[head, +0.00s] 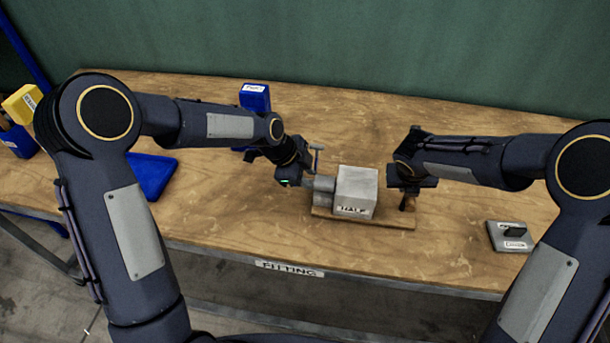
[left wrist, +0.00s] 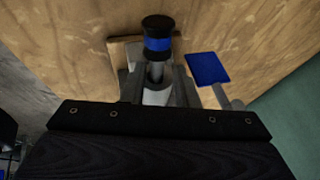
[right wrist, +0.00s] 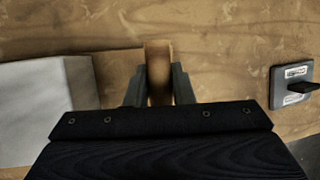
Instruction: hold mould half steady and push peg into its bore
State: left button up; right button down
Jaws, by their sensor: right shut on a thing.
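The mould half (head: 355,190) is a pale grey block labelled HALF, on a wooden board (head: 385,219). Grey metal parts (head: 325,185) adjoin its left side. My left gripper (head: 305,181) is beside these parts. My right gripper (right wrist: 158,90) is shut on a wooden post (right wrist: 158,60) right of the block. The bore is hidden.
A grey plate with a black handle (head: 510,236) lies at the right.

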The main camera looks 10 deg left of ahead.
pick_arm(q)
jog(key=shift+o, duration=0.7)
jog(key=shift+s+d, duration=0.15)
jog(key=shift+s, duration=0.05)
jog(key=v, duration=1.2)
jog(key=shift+w, duration=0.15)
